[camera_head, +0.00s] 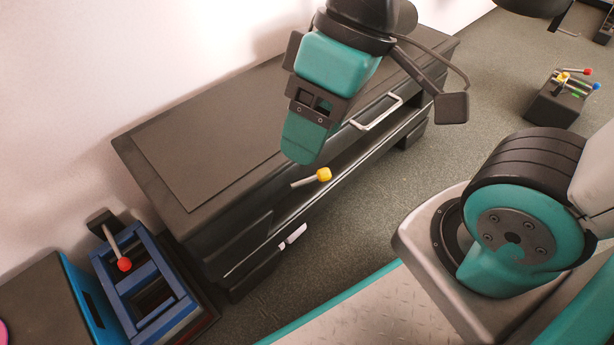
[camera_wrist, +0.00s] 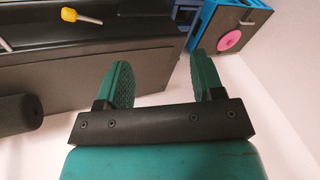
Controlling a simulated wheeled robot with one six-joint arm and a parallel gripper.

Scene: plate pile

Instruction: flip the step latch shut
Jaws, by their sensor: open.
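Two levers could be the step latch; I cannot tell which. One is a short pale lever with a yellow knob (camera_head: 323,174) on the front of the dark cabinet, also at the top left of the wrist view (camera_wrist: 70,14). The other is a grey lever with a red knob (camera_head: 124,264) on the blue frame at the lower left, leaning over the frame's top. My gripper (camera_head: 302,145) hangs in front of the cabinet, near the yellow knob in the picture. In the wrist view my gripper (camera_wrist: 166,85) is open, with nothing between its two green fingers.
The dark cabinet (camera_head: 190,150) runs along the pale wall, with a white bar handle (camera_head: 377,112) on its front. The blue frame (camera_head: 152,283) stands at its left end. A dark box with coloured knobs (camera_head: 558,103) sits at the far right. Grey floor lies clear between.

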